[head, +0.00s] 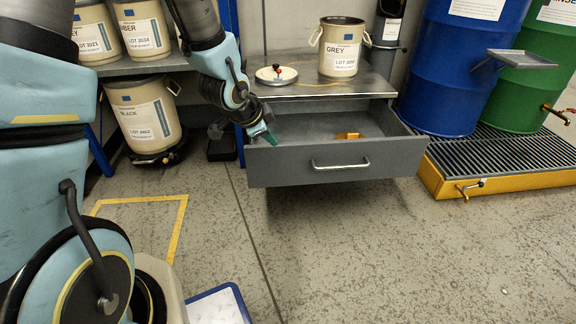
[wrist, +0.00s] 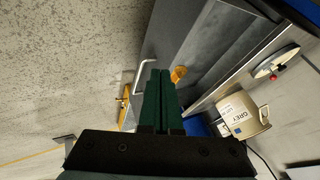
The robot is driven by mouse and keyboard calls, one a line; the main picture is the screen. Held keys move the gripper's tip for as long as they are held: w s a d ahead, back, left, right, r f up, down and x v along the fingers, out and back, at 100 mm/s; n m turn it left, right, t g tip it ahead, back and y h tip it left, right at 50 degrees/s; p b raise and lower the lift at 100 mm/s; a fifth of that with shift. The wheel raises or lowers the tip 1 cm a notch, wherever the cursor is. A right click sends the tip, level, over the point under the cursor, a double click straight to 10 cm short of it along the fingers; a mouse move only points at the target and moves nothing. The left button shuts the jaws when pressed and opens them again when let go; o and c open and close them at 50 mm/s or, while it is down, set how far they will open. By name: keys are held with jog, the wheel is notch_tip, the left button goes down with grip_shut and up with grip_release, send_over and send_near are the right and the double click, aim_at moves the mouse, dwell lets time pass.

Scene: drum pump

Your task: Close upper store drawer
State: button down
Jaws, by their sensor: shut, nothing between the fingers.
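The upper store drawer (head: 300,168) is pulled well out below the grey bench top, with its grey front panel and bar handle (head: 340,163) facing the room. In the wrist view the green fingers of my gripper (wrist: 160,72) are together and empty.
Blue (head: 455,75) and green (head: 530,80) drums stand on a yellow-edged grating (head: 500,160) at right. A BLACK tub (head: 143,115) stands at left. Floor before the drawer is clear.

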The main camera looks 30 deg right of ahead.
jog(key=d+f, duration=0.2)
jog(key=b, duration=0.5)
send_near(293, 152)
jog(key=shift+m, duration=0.3)
jog(key=x, duration=0.5)
jog(key=shift+s, duration=0.15)
